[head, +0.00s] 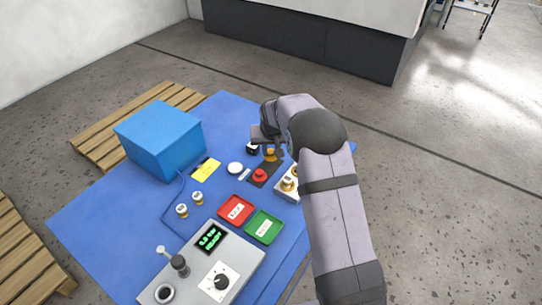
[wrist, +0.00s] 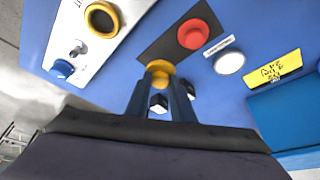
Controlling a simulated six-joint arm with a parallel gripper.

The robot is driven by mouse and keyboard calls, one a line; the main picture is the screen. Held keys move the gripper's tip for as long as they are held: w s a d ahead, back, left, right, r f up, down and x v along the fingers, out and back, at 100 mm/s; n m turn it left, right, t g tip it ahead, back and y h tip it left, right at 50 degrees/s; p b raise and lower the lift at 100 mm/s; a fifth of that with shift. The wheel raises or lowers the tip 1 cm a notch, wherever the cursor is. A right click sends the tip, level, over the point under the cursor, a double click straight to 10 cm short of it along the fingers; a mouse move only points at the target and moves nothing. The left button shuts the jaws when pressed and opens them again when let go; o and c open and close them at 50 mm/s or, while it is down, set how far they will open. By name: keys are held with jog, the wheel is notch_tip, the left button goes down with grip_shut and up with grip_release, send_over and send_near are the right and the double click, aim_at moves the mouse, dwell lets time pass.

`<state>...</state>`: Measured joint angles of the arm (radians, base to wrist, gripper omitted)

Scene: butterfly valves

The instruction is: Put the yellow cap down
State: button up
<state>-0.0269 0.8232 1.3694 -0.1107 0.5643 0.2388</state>
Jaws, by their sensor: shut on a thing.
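My gripper (head: 271,151) is at the far side of the blue mat, with its fingers pointing down. In the wrist view, my gripper (wrist: 160,80) is shut on the yellow cap (wrist: 158,67). The yellow cap also shows in the head view (head: 270,157), low beneath the fingers and partly hidden by them. It is at the end of a dark strip (wrist: 168,46) that also bears a red cap (wrist: 193,34). I cannot tell whether the yellow cap touches the strip.
A white round cap (wrist: 229,63) lies beside the strip. A grey plate (wrist: 75,35) with a yellow ring is on the other side. Small black-and-white blocks (wrist: 158,103) show between and beside the fingers.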

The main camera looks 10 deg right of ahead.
aim_at(271, 156)
jog(key=shift+f+p, duration=0.6)
jog(key=shift+f, duration=1.3)
jog(key=shift+f, duration=0.2)
jog(key=o, duration=1)
jog(key=shift+r, duration=0.2)
jog(key=shift+s+r, duration=0.1)
jog(key=shift+r, duration=0.35)
jog(key=b+v, duration=0.3)
jog(key=v, duration=0.8)
jog(key=shift+s, duration=0.2)
